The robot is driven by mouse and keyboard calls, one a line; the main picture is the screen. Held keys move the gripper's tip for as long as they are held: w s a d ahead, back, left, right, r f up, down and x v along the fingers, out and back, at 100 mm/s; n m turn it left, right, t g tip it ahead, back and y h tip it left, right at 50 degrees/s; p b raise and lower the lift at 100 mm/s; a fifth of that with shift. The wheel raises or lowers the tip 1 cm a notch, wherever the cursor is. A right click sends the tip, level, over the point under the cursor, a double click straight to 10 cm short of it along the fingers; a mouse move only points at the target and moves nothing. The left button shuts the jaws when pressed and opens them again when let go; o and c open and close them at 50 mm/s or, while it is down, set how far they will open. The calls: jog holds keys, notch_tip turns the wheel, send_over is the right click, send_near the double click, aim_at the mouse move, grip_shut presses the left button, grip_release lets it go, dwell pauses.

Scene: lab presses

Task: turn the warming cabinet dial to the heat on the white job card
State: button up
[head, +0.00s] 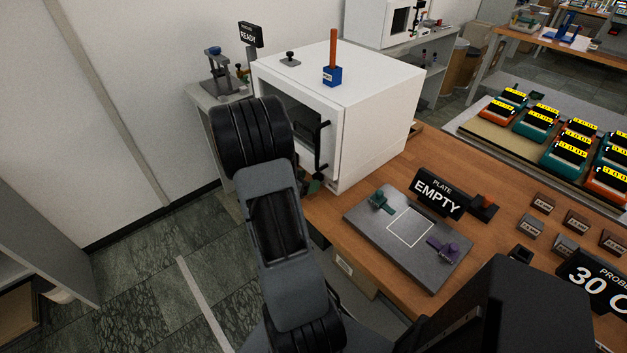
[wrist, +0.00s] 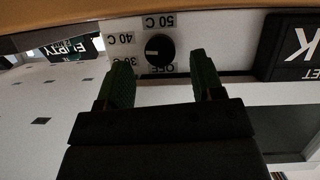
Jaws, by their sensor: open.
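The warming cabinet (head: 375,125) is a white box at the left end of the bench. Its dial (wrist: 160,51) is a round black knob, upside down in the wrist view, ringed by 30 C, 40 C, 50 C and OFF labels. A pale mark on the knob points left in the picture, roughly toward 40 C. My gripper (wrist: 164,76) is open and empty, its green fingertips short of the dial and spread to either side of it. In the head view my arm hides the dial and most of the gripper. I cannot make out a readable white job card.
A black PROBE sign reads 30 C (head: 597,289). A blue block with an orange rod (head: 333,70) stands on the cabinet. Orange and teal units fill the right.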

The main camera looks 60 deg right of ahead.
aim_at(318, 177)
jog(key=shift+x, duration=1.6)
jog(key=c, duration=0.9)
jog(key=m+b, duration=0.1)
jog(key=m+t+b, duration=0.1)
jog(key=b, duration=0.1)
jog(key=shift+f+h, duration=0.3)
jog(key=shift+m+t+b, duration=0.3)
jog(key=shift+t+b, duration=0.1)
jog(key=shift+b, duration=0.15)
jog(key=shift+r+m, duration=0.25)
jog(key=shift+m, duration=0.05)
jog(key=o, duration=0.9)
